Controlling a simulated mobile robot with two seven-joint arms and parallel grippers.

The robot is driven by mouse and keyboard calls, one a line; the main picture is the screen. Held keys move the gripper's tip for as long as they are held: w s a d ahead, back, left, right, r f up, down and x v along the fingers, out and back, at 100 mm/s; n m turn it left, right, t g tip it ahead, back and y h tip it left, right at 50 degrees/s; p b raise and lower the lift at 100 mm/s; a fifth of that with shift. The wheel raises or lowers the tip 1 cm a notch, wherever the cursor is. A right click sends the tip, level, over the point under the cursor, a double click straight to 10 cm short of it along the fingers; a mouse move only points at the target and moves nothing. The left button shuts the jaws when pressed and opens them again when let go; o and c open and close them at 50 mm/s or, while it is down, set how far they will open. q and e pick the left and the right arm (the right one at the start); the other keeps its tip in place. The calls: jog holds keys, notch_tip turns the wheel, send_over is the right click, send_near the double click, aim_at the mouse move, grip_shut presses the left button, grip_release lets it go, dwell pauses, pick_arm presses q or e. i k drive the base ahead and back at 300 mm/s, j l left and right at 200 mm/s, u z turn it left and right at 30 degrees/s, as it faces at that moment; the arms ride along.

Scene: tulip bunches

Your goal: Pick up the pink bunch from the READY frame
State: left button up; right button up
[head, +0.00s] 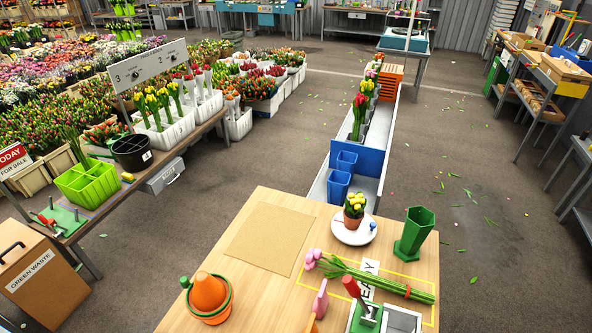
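The pink bunch (350,271) lies on its side on the wooden table, within and across the yellow outlined READY frame (420,279). Its pink heads (313,257) point left and stick out past the frame's left part. Neither of my grippers shows in the head view.
A green vase (414,235) and a white plate (342,236) with a potted yellow plant (354,209) stand behind the bunch. A red-handled green device (362,312) and a pink piece (321,299) stand in front.

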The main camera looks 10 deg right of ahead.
aim_at(312, 258)
jog(key=i+l+u, duration=0.2)
jog(key=l+u, duration=0.2)
jog(key=i+l+u, duration=0.15)
jog(key=l+u, duration=0.65)
jog(key=l, duration=0.2)
jog(key=l+u, duration=0.4)
jog(key=l, duration=0.15)
jog(key=l+u, duration=0.4)
jog(key=l, duration=0.15)
jog(key=k+l+u, duration=0.15)
jog(key=l+u, duration=0.25)
jog(key=k+l+u, duration=0.2)
jog(key=l+u, duration=0.2)
jog(key=l, duration=0.15)
jog(key=k+l+u, duration=0.25)
jog(key=u, duration=0.15)
jog(key=k+l, duration=0.05)
jog(key=l, duration=0.1)
